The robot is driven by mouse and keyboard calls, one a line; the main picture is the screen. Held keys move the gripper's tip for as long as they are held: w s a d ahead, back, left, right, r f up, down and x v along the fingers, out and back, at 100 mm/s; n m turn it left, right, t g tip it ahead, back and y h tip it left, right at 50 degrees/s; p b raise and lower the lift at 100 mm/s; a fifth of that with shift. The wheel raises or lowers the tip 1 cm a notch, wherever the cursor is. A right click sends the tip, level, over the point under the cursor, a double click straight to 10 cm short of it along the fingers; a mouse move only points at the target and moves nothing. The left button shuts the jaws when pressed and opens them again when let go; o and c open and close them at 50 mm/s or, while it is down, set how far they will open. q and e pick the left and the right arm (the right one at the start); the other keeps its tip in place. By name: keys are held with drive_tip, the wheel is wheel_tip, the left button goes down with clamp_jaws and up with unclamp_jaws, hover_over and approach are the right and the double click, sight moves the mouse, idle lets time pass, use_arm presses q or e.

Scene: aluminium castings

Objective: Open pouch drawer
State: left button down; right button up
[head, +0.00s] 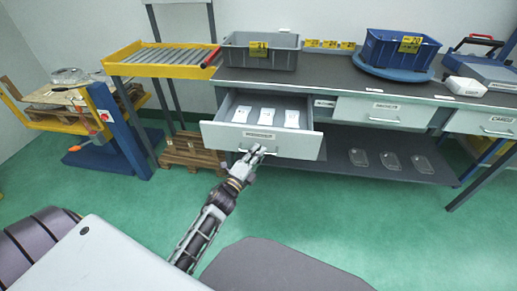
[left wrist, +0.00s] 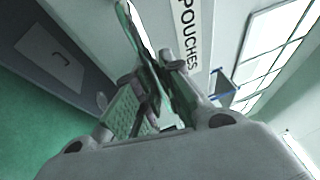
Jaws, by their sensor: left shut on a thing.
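The pouch drawer (head: 222,134) stands pulled out from the workbench at its left end, and several white pouches lie inside it. Its front carries a label, which reads POUCHES in the left wrist view (left wrist: 188,35). My left gripper (head: 257,152) is at the drawer front, just below the label, shut on the drawer handle (left wrist: 140,30). The fingers hide part of the handle. My right gripper is not in view.
On the workbench (head: 335,78) stand a grey bin (head: 261,60) and a blue bin (head: 389,54). Two closed drawers (head: 382,113) (head: 490,124) are to the right. Clear trays (head: 391,161) lie on the lower shelf. A yellow roller stand (head: 155,70) is at left. Green floor in front is free.

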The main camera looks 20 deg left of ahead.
use_arm(q)
drive_tip(key=shift+s, duration=0.1)
drive_tip(key=c, duration=1.9)
unclamp_jaws()
drive_tip(key=shift+c, duration=0.2)
drive_tip(key=shift+o, duration=0.6)
drive_tip(key=v, duration=1.2)
